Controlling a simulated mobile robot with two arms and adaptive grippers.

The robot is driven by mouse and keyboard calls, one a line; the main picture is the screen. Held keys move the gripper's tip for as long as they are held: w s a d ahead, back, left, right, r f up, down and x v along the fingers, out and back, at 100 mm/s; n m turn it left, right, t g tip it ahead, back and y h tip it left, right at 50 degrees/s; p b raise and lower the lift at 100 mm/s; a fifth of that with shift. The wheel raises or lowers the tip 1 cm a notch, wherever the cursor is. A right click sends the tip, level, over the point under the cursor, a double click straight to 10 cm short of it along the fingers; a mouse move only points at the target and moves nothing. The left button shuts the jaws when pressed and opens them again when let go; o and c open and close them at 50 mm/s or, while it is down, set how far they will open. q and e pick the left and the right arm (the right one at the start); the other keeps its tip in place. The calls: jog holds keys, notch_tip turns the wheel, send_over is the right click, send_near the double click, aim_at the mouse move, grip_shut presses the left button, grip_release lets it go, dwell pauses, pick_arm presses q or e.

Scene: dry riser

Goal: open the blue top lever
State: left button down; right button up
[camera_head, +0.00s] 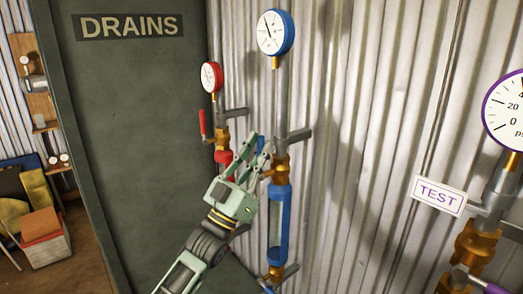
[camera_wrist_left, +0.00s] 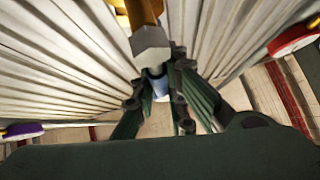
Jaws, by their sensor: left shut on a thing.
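The blue-marked riser stands on the corrugated wall, with a blue-rimmed gauge (camera_head: 275,32) at its top and a brass upper valve (camera_head: 281,168) below. My left gripper (camera_head: 258,152) is at the left side of this valve, with its fingers pointing up. It is shut on the blue top lever, which is mostly hidden by the fingers in the head view. In the left wrist view, a small blue piece of the lever (camera_wrist_left: 155,84) shows between the fingers, below a grey fitting. My right gripper is not in view.
A red-rimmed gauge (camera_head: 211,77) and red lever (camera_head: 202,123) are close on the left. A blue-framed section (camera_head: 279,222) runs below the upper valve. A TEST sign (camera_head: 438,196) and purple-rimmed gauge (camera_head: 507,110) are at right. A dark DRAINS panel (camera_head: 130,130) stands at left.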

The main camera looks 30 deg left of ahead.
pick_arm(q)
jog(key=shift+r, duration=0.15)
jog(key=c, duration=1.7)
grip_release()
jog(key=shift+a, duration=0.1)
jog(key=shift+c, duration=0.2)
jog(key=v, duration=1.2)
